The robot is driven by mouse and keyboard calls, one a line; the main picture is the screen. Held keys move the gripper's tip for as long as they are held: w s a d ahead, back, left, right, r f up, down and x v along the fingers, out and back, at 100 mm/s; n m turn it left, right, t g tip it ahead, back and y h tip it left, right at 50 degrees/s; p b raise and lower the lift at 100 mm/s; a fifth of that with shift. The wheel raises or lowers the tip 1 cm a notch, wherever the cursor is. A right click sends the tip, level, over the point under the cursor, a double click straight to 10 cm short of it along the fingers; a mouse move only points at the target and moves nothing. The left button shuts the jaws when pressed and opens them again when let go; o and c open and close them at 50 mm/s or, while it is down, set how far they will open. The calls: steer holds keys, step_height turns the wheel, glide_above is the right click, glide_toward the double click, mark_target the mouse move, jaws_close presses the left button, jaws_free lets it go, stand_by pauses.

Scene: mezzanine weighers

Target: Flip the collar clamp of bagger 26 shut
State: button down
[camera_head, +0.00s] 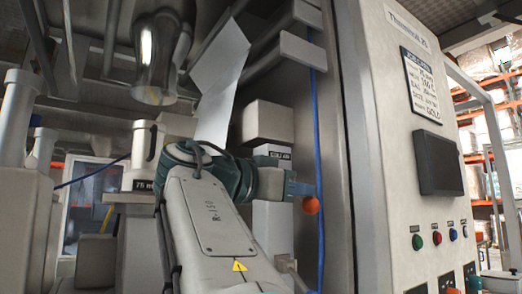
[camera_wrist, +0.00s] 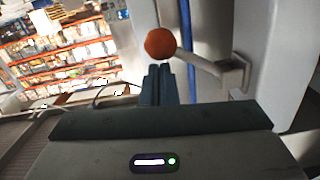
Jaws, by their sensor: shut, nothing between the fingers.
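An orange ball knob (camera_head: 312,205) sits at my gripper's tip in the head view. In the wrist view the knob (camera_wrist: 160,43) is on the end of a grey lever (camera_wrist: 205,65), which runs right to a bracket (camera_wrist: 237,74) on a grey machine wall. I take this to be the clamp handle; the collar itself is hidden or not clear. My gripper (camera_head: 302,189) reaches right from the arm. Its fingers (camera_wrist: 157,85) are shut and empty, just below the knob in the wrist view. I cannot tell whether they touch it.
A tall cabinet (camera_head: 345,150) with a dark screen (camera_head: 437,160), a job card (camera_head: 420,85) and several buttons stands at right. A blue hose (camera_head: 317,130) runs vertically beside the gripper. Beige boxes (camera_head: 268,122) and a metal chute (camera_head: 215,65) lie behind the arm.

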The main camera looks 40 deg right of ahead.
steer(key=a+r+p, duration=0.4)
steer(key=a, duration=0.6)
steer(key=shift+a+r+p, duration=0.2)
steer(key=shift+a+p, duration=0.2)
